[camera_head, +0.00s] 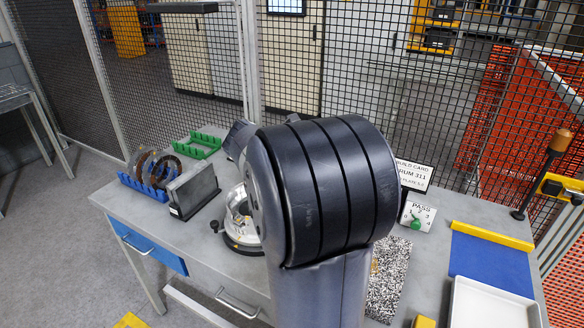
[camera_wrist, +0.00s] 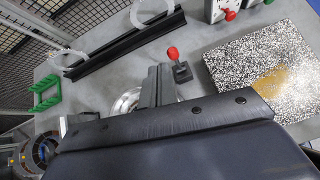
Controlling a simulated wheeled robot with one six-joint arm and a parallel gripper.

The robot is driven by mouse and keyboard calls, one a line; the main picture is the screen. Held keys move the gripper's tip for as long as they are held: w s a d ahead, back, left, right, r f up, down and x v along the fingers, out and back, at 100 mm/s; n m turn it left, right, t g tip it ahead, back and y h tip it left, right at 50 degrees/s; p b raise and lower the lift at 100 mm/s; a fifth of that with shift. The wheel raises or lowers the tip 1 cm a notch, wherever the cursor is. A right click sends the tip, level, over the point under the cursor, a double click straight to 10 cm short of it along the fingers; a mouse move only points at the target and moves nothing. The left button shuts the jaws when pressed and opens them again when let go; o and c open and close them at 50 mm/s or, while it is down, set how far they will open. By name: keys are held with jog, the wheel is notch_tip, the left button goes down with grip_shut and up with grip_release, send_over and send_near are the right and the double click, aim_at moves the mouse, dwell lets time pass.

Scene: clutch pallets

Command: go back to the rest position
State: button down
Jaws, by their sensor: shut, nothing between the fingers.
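My gripper (camera_wrist: 158,86) shows in the wrist view as two dark fingers pressed together, shut with nothing between them. It is above the grey workbench, over a round shiny metal fixture (camera_wrist: 128,103) that it partly covers. In the head view my own dark arm fills the middle and hides the gripper. The round fixture (camera_head: 238,214) shows there just left of my arm, partly covered by it.
On the bench (camera_head: 125,201) stand a blue rack (camera_head: 140,187) with discs, a green rack (camera_head: 196,145), a grey block (camera_head: 193,189), a build card (camera_head: 413,174), a speckled mat (camera_head: 388,275) and a white tray (camera_head: 492,305). A red-knobbed stand (camera_wrist: 180,72) is near the fingers. Mesh fencing stands behind.

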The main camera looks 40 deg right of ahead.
jog(key=shift+f, duration=0.15)
jog(key=w+d+f, duration=0.1)
jog(key=d+f, duration=0.4)
jog(key=f, duration=0.4)
jog(key=shift+f, duration=0.35)
jog(key=shift+r, duration=0.15)
